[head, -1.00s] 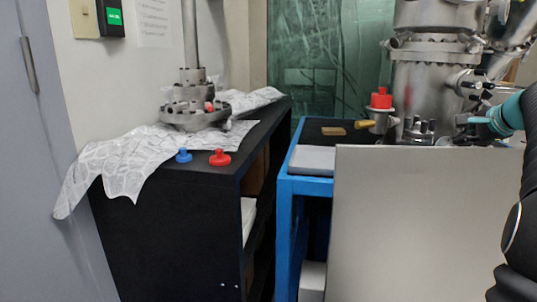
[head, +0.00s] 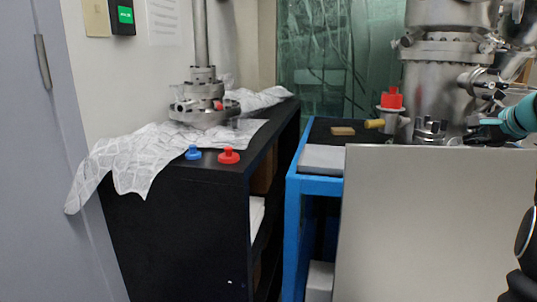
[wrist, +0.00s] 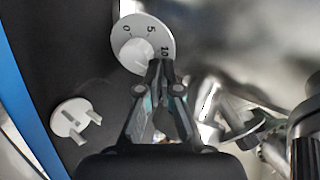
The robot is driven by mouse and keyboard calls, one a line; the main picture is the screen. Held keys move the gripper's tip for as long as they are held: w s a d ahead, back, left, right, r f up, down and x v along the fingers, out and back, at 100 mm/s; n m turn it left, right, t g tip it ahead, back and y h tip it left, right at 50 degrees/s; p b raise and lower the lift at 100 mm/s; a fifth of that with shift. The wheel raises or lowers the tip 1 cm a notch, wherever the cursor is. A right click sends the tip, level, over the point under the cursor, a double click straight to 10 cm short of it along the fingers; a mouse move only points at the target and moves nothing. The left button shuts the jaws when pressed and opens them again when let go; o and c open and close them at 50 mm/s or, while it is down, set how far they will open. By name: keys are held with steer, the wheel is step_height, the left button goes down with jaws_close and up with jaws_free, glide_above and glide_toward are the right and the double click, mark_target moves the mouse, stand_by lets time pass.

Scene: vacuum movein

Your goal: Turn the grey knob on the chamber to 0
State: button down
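In the wrist view, a pale round dial (wrist: 151,28) carries the marks 0, 5 and 10, with the rounded grey-white knob (wrist: 136,54) low on it. Where the knob points cannot be told. My gripper (wrist: 160,68) has its fingertips together at the dial's lower right edge, by the 10 and just right of the knob. Nothing shows between the tips; whether they touch the dial cannot be told. The steel chamber (head: 432,88) stands at the right of the head view. My arm reaches in from the right there, and the dial cannot be made out.
A pale fitting with two prongs (wrist: 76,119) lies left of my gripper; metal parts (wrist: 225,115) crowd its right. The chamber's bench has a blue frame (head: 293,220) and a grey front panel (head: 435,225). A black shelf (head: 175,225) stands left, with a narrow gap between.

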steer(key=shift+a+f+p, duration=0.1)
steer(key=shift+a+p, duration=0.3)
steer(key=shift+p, duration=0.05)
steer(key=shift+a, duration=0.35)
steer(key=shift+a+f, duration=0.2)
steer(key=shift+a, duration=0.2)
stand_by(0.3)
steer(key=shift+r+p, duration=0.1)
steer(key=shift+p, duration=0.25)
steer(key=shift+a+r+p, duration=0.15)
steer(key=shift+r+p, duration=0.2)
steer(key=shift+r, duration=0.05)
steer(key=shift+s+f+v, duration=0.1)
steer(key=shift+f+v, duration=0.1)
steer(key=shift+v, duration=0.75)
steer(key=shift+s+f+v, duration=0.15)
steer(key=shift+v, duration=0.8)
steer(key=shift+s+f+v, duration=0.1)
steer(key=shift+f+v, duration=0.1)
steer(key=shift+v, duration=0.75)
